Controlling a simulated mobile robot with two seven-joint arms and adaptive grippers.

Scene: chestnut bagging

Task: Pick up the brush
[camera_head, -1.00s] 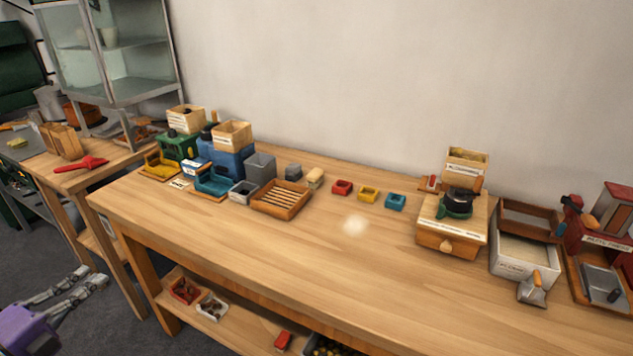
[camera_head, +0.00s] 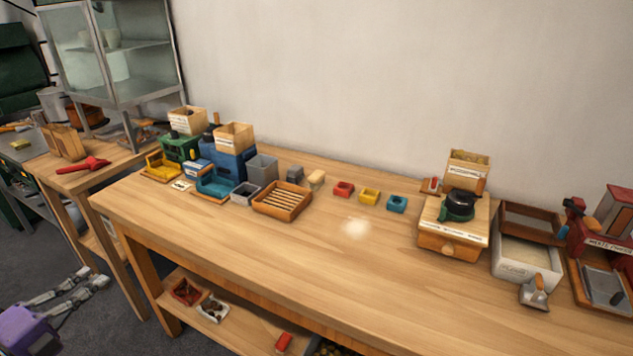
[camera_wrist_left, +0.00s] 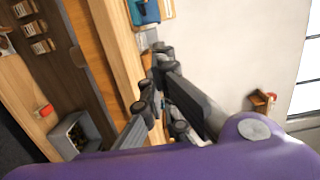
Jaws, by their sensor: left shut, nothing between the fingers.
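I cannot tell for sure which thing is the brush. My left gripper (camera_head: 90,277) is at the lower left, over the floor and in front of the bench's left end, well away from that block. It is shut and empty. In the left wrist view its dark fingers (camera_wrist_left: 155,82) show with nothing held. My right gripper is in neither view.
A pale powder patch (camera_head: 356,228) lies on the workbench (camera_head: 300,245). Blue (camera_head: 228,166) and green (camera_head: 180,146) machines, a slatted wooden tray (camera_head: 283,200), and small red, yellow and teal trays stand behind. A wooden grinder (camera_head: 455,215) and a white bin (camera_head: 525,265) stand right. The front middle is clear.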

